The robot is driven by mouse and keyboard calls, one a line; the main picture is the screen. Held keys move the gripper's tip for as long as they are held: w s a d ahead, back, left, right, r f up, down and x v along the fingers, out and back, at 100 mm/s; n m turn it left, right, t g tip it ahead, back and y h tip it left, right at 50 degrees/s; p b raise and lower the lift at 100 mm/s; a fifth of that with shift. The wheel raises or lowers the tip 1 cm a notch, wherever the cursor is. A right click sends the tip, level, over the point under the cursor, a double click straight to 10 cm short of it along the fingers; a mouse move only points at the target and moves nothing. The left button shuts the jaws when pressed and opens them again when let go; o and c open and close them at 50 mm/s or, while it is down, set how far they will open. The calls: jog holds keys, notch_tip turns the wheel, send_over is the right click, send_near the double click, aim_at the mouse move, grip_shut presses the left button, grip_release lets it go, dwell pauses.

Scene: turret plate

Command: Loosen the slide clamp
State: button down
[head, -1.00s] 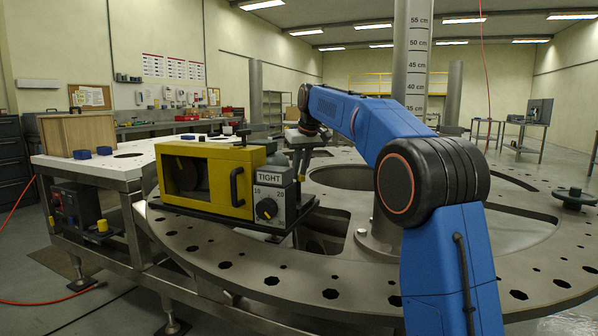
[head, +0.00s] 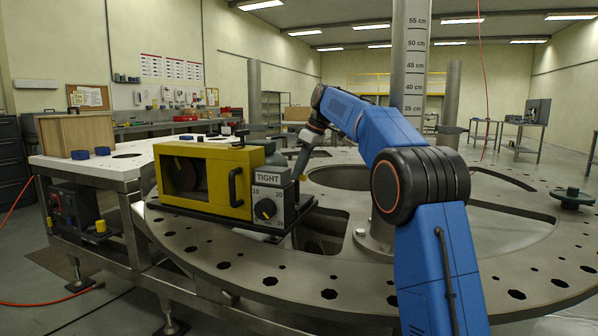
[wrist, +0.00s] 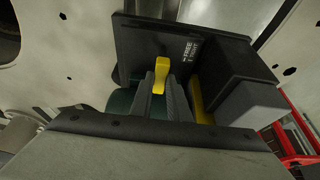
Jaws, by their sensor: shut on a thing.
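A yellow lever (wrist: 158,76) stands up in the middle of the wrist view, in front of a dark plate (wrist: 138,42) lettered FREE and TIGHT. I take it for the slide clamp's handle. My gripper (wrist: 161,84) is shut on it, with one grey ridged finger on each side. In the head view, a yellow-framed unit (head: 238,203) with a window and black handle stands on the turret plate. Its grey end block (head: 278,205) bears a TIGHT sign and a dial. My wrist reaches down behind this block; the fingertips and lever are hidden there.
The round turret plate (head: 232,270) has many holes and large cutouts. A steel column (head: 408,70) with a centimetre scale rises from its middle. A white side table (head: 93,168) with a wooden box (head: 75,137) stands at left. A dark green knob-like part (head: 571,198) sits at right.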

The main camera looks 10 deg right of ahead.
dwell(0.5)
jog(key=c, duration=1.7)
grip_release()
jog(key=shift+v, duration=6)
jog(key=shift+a, duration=0.1)
